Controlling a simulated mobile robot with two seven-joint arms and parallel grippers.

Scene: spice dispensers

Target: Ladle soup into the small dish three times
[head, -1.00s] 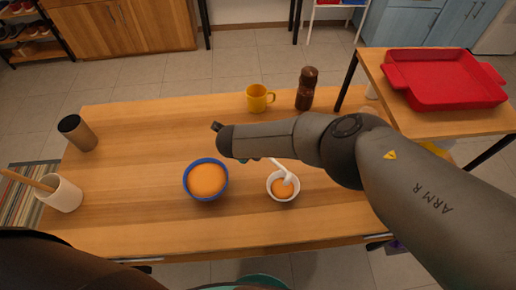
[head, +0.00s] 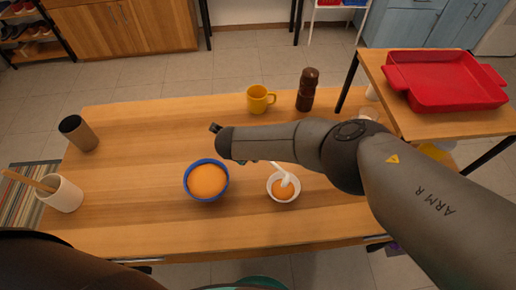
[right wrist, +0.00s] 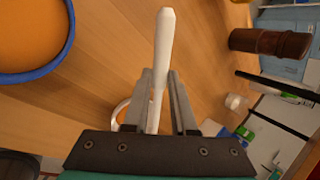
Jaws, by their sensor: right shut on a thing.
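A blue bowl (head: 223,192) full of orange soup (head: 206,180) stands on the wooden table; its rim (right wrist: 60,62) also shows in the right wrist view. The small white dish (head: 271,194) stands to its right with orange soup in it. A white ladle (head: 286,178) reaches down into the dish at a tilt; whether its head touches the soup is unclear. My right gripper (right wrist: 158,80) is shut on the ladle's handle (right wrist: 163,42). My right arm hides most of that gripper in the head view. My left gripper is not in view.
A yellow mug (head: 259,99) and a brown bottle (head: 307,89) stand behind my right arm. A brown cylinder (head: 79,133) and a cream pot (head: 62,194) with a wooden utensil stand at left. A red tray (head: 445,103) is on the side table. The table's left middle is clear.

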